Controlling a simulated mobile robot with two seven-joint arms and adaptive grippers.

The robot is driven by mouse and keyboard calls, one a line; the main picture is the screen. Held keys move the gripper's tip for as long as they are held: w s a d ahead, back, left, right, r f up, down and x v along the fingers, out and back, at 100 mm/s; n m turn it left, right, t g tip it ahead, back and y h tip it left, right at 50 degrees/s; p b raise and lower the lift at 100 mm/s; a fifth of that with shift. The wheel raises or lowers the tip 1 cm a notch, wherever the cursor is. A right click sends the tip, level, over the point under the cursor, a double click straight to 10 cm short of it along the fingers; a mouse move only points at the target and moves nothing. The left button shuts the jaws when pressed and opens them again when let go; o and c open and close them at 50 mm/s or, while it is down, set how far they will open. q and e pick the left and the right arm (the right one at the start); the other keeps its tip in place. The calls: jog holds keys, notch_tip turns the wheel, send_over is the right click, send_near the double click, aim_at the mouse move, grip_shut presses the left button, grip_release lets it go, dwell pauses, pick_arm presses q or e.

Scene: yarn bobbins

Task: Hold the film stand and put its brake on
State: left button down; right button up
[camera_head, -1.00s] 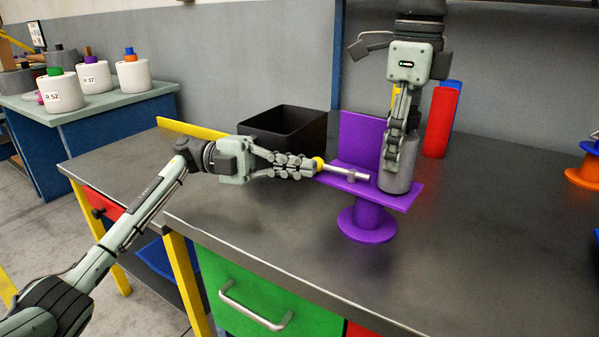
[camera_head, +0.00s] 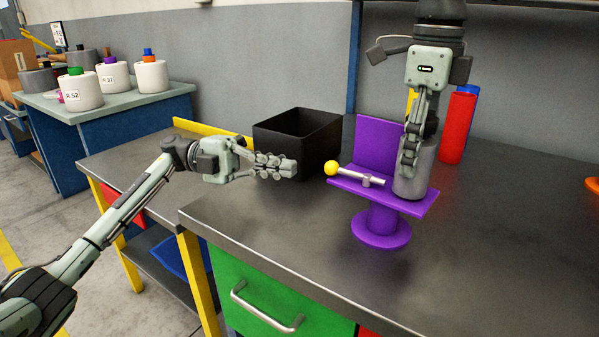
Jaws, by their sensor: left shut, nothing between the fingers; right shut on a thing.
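The purple film stand (camera_head: 382,218) is upright on the dark bench, with a round foot, a flat ledge and a back plate. A metal brake lever (camera_head: 356,176) with a yellow ball knob (camera_head: 331,168) lies across the left part of the ledge, its knob pointing left. A grey cylinder (camera_head: 412,182) stands on the ledge's right part. My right gripper (camera_head: 408,162) reaches down from above and is shut at the cylinder's upper part; its exact contact is partly hidden. My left gripper (camera_head: 293,170) is shut and empty, left of the knob and apart from it.
A black open bin (camera_head: 297,140) stands behind my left gripper. A red cylinder (camera_head: 457,128) and a blue one (camera_head: 472,95) stand behind the stand at right. The bench front right is clear.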

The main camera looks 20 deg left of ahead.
pick_arm(q)
jog(key=shift+w+a+f, duration=0.1)
jog(key=shift+w+a, duration=0.2)
jog(key=shift+a, duration=0.35)
jog(key=shift+w+a, duration=0.25)
jog(key=shift+a, duration=0.35)
jog(key=shift+w+a+f, duration=0.1)
jog(key=shift+w+a, duration=0.2)
jog(key=shift+a, duration=0.35)
pick_arm(e)
jog(key=o, duration=1.7)
